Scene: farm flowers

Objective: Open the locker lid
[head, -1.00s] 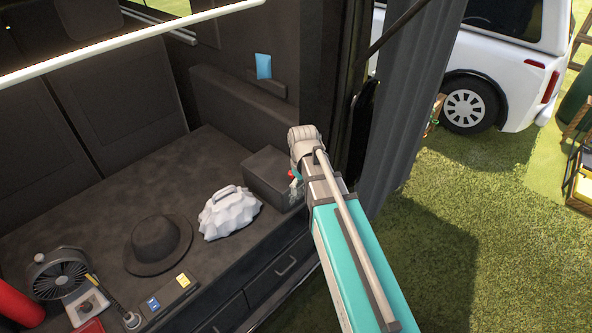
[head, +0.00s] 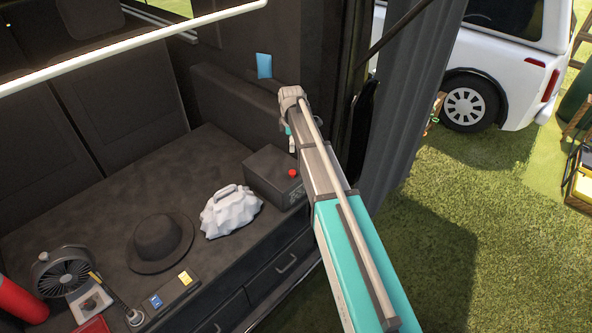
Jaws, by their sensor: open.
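The locker looks to be the dark grey box (head: 268,176) at the right end of the van's dark platform. Its top looks flat and shut. A round red button (head: 292,172) sits near its right end, with small pale markings below on the front. My gripper (head: 291,144) is small in view, below the wrist, just above and behind the box's right end. It is open, with nothing visible in it, and appears apart from the box. My arm hides the box's far right edge.
A white crumpled bag (head: 230,212) stands left of the box, then a dark hat (head: 160,242). A fan (head: 64,272) and a red cylinder (head: 18,298) are at the lower left. A blue card (head: 264,66) is on the wall behind. Drawers (head: 272,276) are below.

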